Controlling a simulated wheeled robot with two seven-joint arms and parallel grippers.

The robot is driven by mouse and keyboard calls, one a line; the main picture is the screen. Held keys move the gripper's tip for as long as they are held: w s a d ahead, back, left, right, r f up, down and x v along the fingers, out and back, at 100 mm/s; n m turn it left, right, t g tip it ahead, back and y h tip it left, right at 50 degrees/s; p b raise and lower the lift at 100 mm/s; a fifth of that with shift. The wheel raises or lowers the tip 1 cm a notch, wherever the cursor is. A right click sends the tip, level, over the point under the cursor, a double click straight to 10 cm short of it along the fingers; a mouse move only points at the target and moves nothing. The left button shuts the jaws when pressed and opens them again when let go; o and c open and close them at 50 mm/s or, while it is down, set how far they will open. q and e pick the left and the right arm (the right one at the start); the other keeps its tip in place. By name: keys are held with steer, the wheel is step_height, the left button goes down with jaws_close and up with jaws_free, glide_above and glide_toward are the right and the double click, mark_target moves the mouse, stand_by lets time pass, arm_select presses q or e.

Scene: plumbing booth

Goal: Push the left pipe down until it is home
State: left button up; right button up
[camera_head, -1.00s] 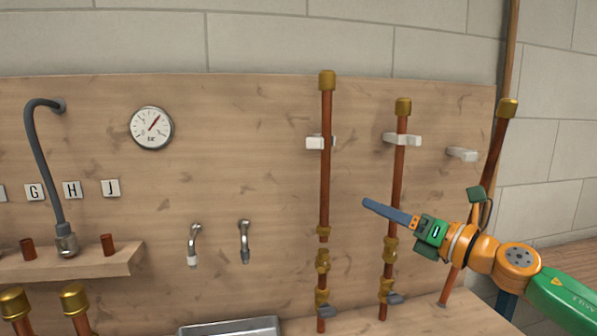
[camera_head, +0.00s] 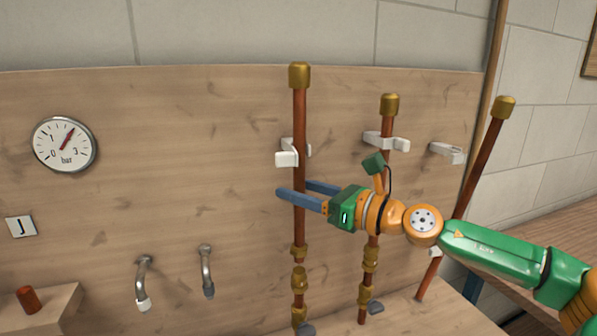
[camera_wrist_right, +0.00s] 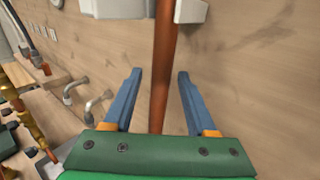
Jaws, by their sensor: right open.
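The left pipe (camera_head: 299,130) is an upright copper pipe with a brass cap (camera_head: 299,75) on top, running through a white clip (camera_head: 289,154) on the wooden board. Brass fittings (camera_head: 299,280) sit low on its line. My right gripper (camera_head: 297,190) is open just below the clip, with its blue fingers on either side of the pipe. In the right wrist view the pipe (camera_wrist_right: 163,70) stands between the two spread fingers (camera_wrist_right: 157,80), with a gap visible on both sides. The clip (camera_wrist_right: 190,10) is just above them. My left gripper is out of view.
A second capped pipe (camera_head: 387,150) stands in its own clip to the right, behind my right wrist. A third capped pipe (camera_head: 485,160) leans at the far right, beside an empty clip (camera_head: 446,152). A gauge (camera_head: 64,144) and two small taps (camera_head: 207,270) are on the board at left.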

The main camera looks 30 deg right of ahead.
stand_by(0.3)
steer(key=shift+w, duration=0.1)
jaws_close()
stand_by(1.2)
